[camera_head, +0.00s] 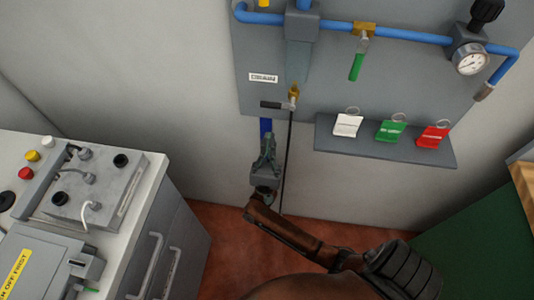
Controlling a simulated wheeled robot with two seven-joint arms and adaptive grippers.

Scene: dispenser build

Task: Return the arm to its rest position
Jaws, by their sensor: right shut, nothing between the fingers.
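My right arm comes in from the lower right. Its gripper (267,142) points up the picture, just below the wall panel (395,75). The gripper is shut and looks empty. A narrow blue piece (266,127) shows just above the fingertips; I cannot tell whether they touch it. A thin dark line (287,160) runs down beside the gripper from the brass valve (293,92) with the dark lever (272,105). My left gripper is not in view.
The panel carries a blue pipe (405,37), a green-handled valve (356,67) and a gauge (470,59). A grey shelf (330,142) holds white (347,124), green (390,130) and red (433,135) tags. A cabinet (185,215) stands left; a green surface (475,250) lies right.

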